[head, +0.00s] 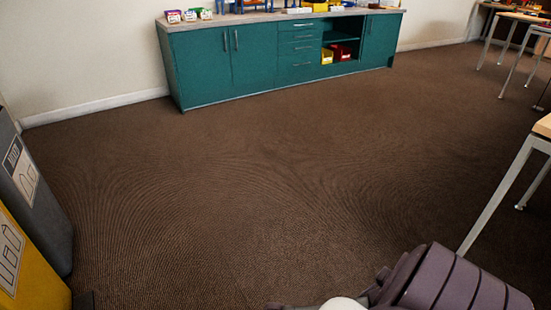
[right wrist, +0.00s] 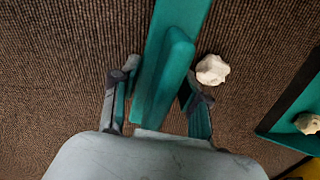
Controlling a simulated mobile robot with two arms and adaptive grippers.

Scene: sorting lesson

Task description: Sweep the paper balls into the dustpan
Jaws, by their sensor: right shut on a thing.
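My right gripper (right wrist: 160,85) is shut on a teal tool (right wrist: 166,75), which looks like the brush. It runs up between the two fingers and out of the top of the right wrist view. A crumpled white paper ball (right wrist: 212,70) lies just right of the right fingertip. A second paper ball (right wrist: 308,123) sits at the right edge, on the teal dustpan (right wrist: 290,138), which has a dark front edge and is partly cut off by the frame. The head view shows neither the balls, the tool nor the dustpan. My left gripper is not in view.
A grey bin (head: 40,205) and a yellow bin (head: 30,270) stand at the left in the head view. A teal cabinet (head: 275,75) stands along the back wall. Table legs (head: 497,195) stand at the right. The brown carpet between (head: 260,170) is clear.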

